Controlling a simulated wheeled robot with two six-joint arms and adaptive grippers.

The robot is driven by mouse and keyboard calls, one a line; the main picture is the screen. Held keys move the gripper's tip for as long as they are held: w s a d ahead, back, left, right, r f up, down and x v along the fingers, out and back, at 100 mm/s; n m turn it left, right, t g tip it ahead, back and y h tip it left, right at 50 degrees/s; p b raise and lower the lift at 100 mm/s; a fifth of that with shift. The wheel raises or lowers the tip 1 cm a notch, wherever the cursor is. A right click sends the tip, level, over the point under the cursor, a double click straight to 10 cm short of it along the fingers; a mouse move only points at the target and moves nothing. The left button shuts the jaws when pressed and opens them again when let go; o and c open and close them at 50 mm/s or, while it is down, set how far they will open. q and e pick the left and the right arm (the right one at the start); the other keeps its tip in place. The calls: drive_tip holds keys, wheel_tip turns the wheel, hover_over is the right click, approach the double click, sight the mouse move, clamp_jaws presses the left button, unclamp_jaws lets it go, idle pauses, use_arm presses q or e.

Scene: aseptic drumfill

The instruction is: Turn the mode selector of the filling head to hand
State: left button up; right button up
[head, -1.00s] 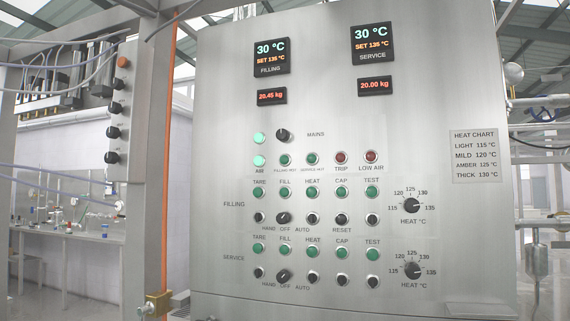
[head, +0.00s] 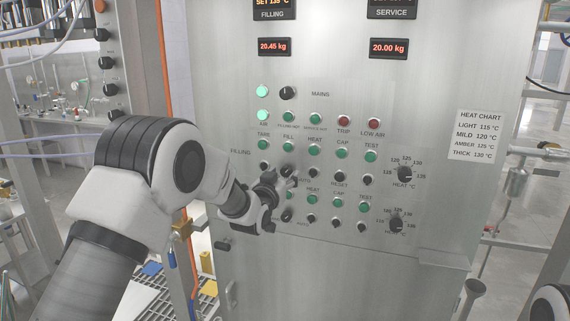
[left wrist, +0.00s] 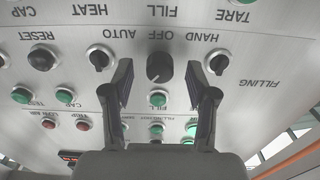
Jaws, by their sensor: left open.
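The filling head's mode selector (left wrist: 158,68) is a dark round knob beside the words HAND, OFF and AUTO, which appear upside down in the left wrist view. Its exact pointer direction is hard to tell there. In the head view the selector (head: 288,171) is partly covered by my left gripper (head: 278,187). My left gripper is open, with one finger on each side of the knob, as the left wrist view (left wrist: 158,82) shows. I see gaps between the knob and both fingers; how deep the fingertips reach is unclear. My right gripper does not show.
Black knobs stand close on both sides of the selector, including one by RESET (left wrist: 42,58). Green lamps (head: 314,152) sit in the row above. The similar service selector (head: 287,215) is below, partly behind the gripper. A brass valve (head: 181,229) is left of the cabinet.

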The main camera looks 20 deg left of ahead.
use_arm(q)
drive_tip(key=shift+w+r, duration=0.15)
drive_tip(key=shift+w, duration=0.6)
clamp_jaws()
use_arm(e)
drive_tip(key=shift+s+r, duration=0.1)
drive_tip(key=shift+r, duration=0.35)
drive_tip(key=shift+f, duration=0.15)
use_arm(q)
drive_tip(key=n+b, duration=0.3)
drive_tip(key=shift+f+n, duration=0.25)
drive_tip(key=shift+n, duration=0.15)
drive_tip(key=n+b, duration=0.3)
drive_tip(key=n, duration=0.2)
drive_tip(key=shift+b, duration=0.4)
drive_tip(key=n+b, duration=0.2)
drive_tip(key=n, duration=0.3)
drive_tip(key=shift+r+n, duration=0.1)
drive_tip(key=shift+n, duration=0.3)
drive_tip(key=n+b, duration=0.1)
drive_tip(key=n, duration=0.4)
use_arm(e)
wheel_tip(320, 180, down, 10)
use_arm(q)
drive_tip(key=shift+n, duration=0.3)
